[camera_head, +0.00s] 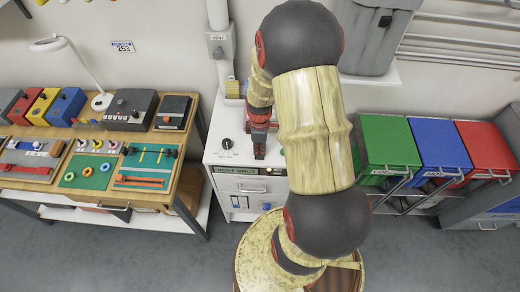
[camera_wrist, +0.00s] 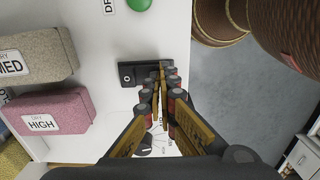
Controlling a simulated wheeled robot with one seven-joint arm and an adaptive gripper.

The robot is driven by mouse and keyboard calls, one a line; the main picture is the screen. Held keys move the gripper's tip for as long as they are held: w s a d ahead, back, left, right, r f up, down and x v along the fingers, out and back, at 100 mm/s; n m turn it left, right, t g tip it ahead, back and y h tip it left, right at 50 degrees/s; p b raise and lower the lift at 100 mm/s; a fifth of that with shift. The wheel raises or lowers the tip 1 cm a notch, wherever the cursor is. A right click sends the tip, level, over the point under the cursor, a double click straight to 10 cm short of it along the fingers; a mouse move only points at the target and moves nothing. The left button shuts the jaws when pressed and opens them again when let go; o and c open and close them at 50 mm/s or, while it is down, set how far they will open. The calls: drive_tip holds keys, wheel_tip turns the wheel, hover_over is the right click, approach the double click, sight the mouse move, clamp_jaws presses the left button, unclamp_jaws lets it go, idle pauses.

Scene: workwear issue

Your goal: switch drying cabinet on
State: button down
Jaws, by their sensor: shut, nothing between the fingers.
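The white cabinet (camera_head: 217,158), which I take for the drying cabinet, stands in the middle of the head view, behind and beside my arm. My gripper (camera_head: 259,152) points down over its top. In the wrist view my gripper (camera_wrist: 162,72) is shut and empty, with its tips at the right part of a black rocker switch (camera_wrist: 128,75) marked "O". The tips hide part of the switch; whether they touch it or which way it is set, I cannot tell. A green round button (camera_wrist: 139,4) and a partly cut "DR" label sit beyond it.
A tan block (camera_wrist: 38,57) marked "MED" and a pink block (camera_wrist: 50,110) marked "HIGH" lie left of the switch. A black knob (camera_head: 227,143) is on the cabinet top. A workbench (camera_head: 190,150) stands left; green, blue and red bins (camera_head: 437,150) stand right.

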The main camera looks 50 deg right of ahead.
drive_tip(key=shift+r+p, duration=2.55)
drive_tip(key=shift+r, duration=0.95)
